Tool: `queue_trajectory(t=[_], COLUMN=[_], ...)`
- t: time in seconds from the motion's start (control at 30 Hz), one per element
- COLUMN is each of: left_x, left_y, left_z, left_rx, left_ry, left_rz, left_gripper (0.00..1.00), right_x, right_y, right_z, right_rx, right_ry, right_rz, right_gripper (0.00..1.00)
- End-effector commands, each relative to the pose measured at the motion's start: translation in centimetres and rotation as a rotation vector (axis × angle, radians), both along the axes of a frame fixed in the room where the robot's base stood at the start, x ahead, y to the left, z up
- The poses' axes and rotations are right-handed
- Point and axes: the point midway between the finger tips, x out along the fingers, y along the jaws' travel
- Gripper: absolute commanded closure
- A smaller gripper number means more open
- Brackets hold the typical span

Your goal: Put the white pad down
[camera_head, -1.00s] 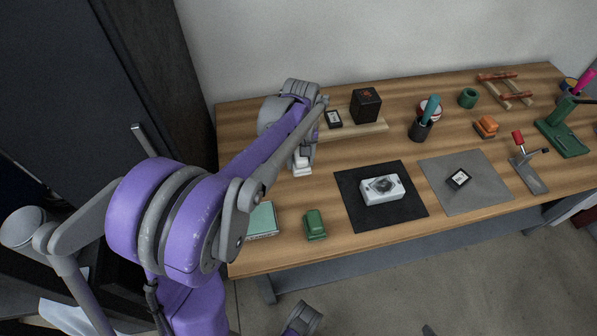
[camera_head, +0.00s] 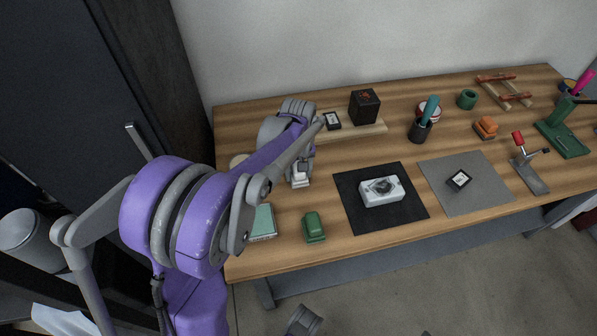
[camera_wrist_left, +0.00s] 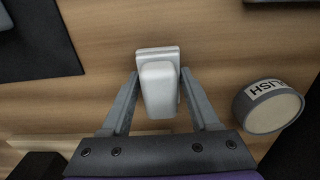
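The white pad (camera_head: 300,178) is a small pale block with a wider base plate, near the left part of the wooden table. In the left wrist view the white pad (camera_wrist_left: 159,88) sits between the two fingers of my left gripper (camera_wrist_left: 160,74). The fingertips lie close along both sides of it, so the gripper looks shut on it. In the head view my left gripper (camera_head: 300,163) points down at the tabletop. The pad is at or just above the wood; I cannot tell if it touches.
The wooden table (camera_head: 340,160) has bare wood around the pad. A green block (camera_head: 313,227) and a pale green box (camera_head: 263,223) lie toward the front. A black mat (camera_head: 352,218) holds a white device (camera_head: 381,190). A round labelled container (camera_wrist_left: 268,107) stands close to the gripper.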

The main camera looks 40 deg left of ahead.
Motion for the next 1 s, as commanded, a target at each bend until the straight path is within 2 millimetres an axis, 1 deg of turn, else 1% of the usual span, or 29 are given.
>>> queue_trajectory(t=[0.03,0.13,0.17,0.27,0.37,0.47,0.6,0.7,0.83,1.0], left_x=[-0.2,-0.2,-0.2,-0.2,-0.2,-0.2,-0.2,-0.2,-0.2,-0.3], left_y=[-0.2,-0.2,-0.3,-0.3,-0.3,-0.2,-0.2,-0.2,-0.2,-0.3], left_z=[-0.6,-0.6,-0.6,-0.2,1.1,3.2,6.5,8.7,10.8,12.3], left_rx=[-0.004,-0.005,-0.005,-0.006,-0.005,-0.005,-0.004,-0.004,-0.004,-0.002], left_ry=[0.005,0.005,0.005,0.006,0.004,0.004,0.003,0.003,0.003,0.002], left_rz=[0.000,0.000,0.000,-0.001,0.000,0.000,0.000,0.000,-0.001,-0.004], left_gripper=[0.29,0.11,0.08,0.08,0.08,0.08,0.08,0.08,0.08,0.08], right_x=[0.0,0.0,0.0,0.0,0.0,0.0,-0.1,-0.1,-0.1,-0.1], right_y=[0.0,0.0,0.0,0.0,0.0,0.0,0.0,0.0,0.0,0.0], right_z=[-0.1,-0.1,-0.1,0.2,0.8,1.4,2.3,2.8,3.2,3.5], right_rx=[0.000,0.000,0.000,0.000,0.000,0.000,0.000,0.000,0.000,0.000], right_ry=[0.001,0.001,0.001,-0.001,-0.003,-0.005,-0.008,-0.009,-0.011,-0.012], right_rz=[0.000,0.000,0.000,0.000,0.000,0.000,0.000,0.000,0.000,0.000], right_gripper=[0.00,0.00,0.00,0.00,0.00,0.00,0.00,0.00,0.00,0.00])
